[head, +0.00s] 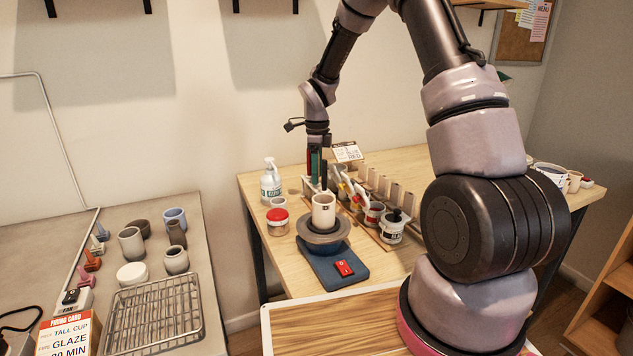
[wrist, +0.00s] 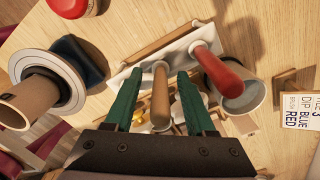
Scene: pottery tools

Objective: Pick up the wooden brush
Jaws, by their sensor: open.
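The wooden brush (wrist: 160,95) shows in the wrist view as a tan handle standing up from a white holder (wrist: 133,74). My gripper (wrist: 157,76) is open, with its two green fingers on either side of the tan handle. Whether either finger touches it I cannot tell. A red handle (wrist: 218,70) stands in the same holder, just right of the right finger. In the head view my gripper (head: 319,168) points down over the holder behind the potter's wheel, and the wooden brush is not clear there.
A potter's wheel (head: 323,236) with a pale cup (head: 323,212) stands in front of the holder. A red-lidded jar (head: 278,222) and a pump bottle (head: 270,180) are at left. Several glaze jars (head: 392,230) and a label card (head: 347,151) are at right.

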